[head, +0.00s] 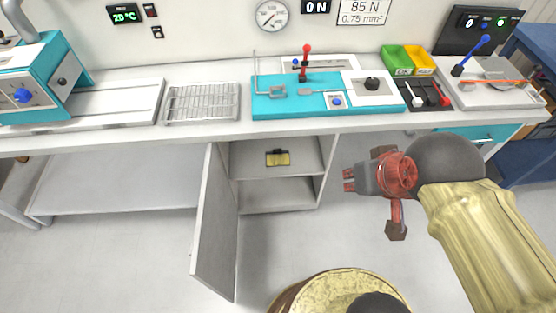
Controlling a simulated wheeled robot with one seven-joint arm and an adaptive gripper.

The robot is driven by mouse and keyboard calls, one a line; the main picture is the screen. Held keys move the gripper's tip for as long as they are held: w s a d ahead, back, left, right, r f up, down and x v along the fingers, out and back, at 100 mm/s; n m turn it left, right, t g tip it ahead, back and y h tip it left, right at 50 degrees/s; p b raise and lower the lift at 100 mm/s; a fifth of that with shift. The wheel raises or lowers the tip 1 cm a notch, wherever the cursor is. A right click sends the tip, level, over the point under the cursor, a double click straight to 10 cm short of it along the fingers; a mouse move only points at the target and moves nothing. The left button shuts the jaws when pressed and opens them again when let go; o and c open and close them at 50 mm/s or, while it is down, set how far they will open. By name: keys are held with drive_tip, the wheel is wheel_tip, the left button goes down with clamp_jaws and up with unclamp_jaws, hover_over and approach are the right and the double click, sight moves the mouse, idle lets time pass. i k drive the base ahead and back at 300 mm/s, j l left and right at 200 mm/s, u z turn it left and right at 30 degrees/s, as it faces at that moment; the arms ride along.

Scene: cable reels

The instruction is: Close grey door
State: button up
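The grey door (216,228) belongs to the small cabinet under the bench. It stands wide open, swung out towards me from the cabinet's left side, and its free edge reaches low over the floor. The cabinet's inside shows a middle shelf (252,172). My gripper (348,180) is to the right of the cabinet opening, pointing left. It is apart from the door, with the opening and some floor between them.
A small yellow and black item (277,158) sits on the cabinet shelf. The long bench (208,136) above carries a wire rack (201,103), a teal fixture (275,105) and green and yellow bins (397,59). The floor (130,260) left of the door is clear.

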sight(213, 262)
drive_tip(key=k+j+z, duration=0.1)
drive_tip(key=j, duration=0.3)
drive_tip(key=k+j, duration=0.15)
drive_tip(key=j, duration=0.2)
drive_tip(key=k+j+z, duration=0.15)
drive_tip(key=j, duration=0.65)
drive_tip(key=k+j+z, duration=0.15)
drive_tip(key=j, duration=0.65)
drive_tip(key=k+j+z, duration=0.1)
drive_tip(key=j, duration=0.25)
drive_tip(key=k+z, duration=0.1)
drive_tip(key=k, duration=0.4)
